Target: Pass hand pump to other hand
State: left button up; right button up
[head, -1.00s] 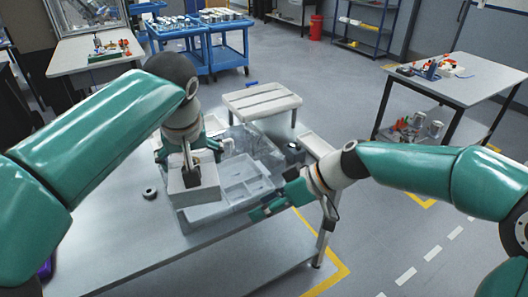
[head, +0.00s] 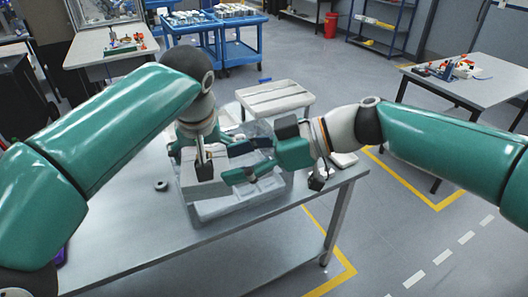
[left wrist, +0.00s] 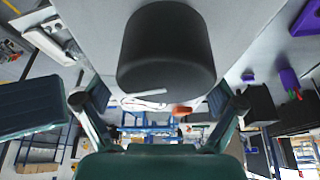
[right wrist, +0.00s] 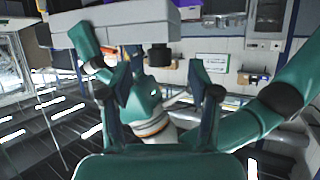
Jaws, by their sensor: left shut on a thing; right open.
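The hand pump (head: 200,188) shows in the head view as a pale grey block with a dark upper part, below my left wrist. My left gripper (head: 203,150) is shut on it from above; its fingers are partly hidden. In the left wrist view a black rounded end of the pump (left wrist: 166,45) lies between the fingers. My right gripper (head: 240,163) is open and points left at the pump, its fingers close to the block's right side; I cannot tell if they touch. In the right wrist view the pump's grey block (right wrist: 115,27) and a black knob (right wrist: 159,55) lie ahead of the open fingers.
A clear tray (head: 240,203) stands on the table (head: 140,240) under the grippers. A small black ring (head: 161,185) lies left of it. A pale slatted stand (head: 275,98) is behind. The table's front left is mostly clear.

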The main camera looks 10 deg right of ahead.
aim_at(215, 175)
jog(key=x, duration=0.5)
jog(key=shift+d, duration=0.1)
pick_arm(q)
jog(key=shift+r, duration=0.1)
pick_arm(e)
jog(key=shift+a+f, duration=0.2)
jog(key=shift+a, duration=0.05)
pick_arm(q)
jog(key=shift+d+r, duration=0.1)
pick_arm(e)
jog(key=shift+f, duration=0.1)
pick_arm(q)
jog(key=shift+r, duration=0.1)
pick_arm(e)
jog(key=shift+f, duration=0.1)
grip_shut()
pick_arm(q)
jog(key=o, duration=1.2)
jog(key=shift+f, duration=0.2)
pick_arm(e)
jog(key=shift+r, duration=0.2)
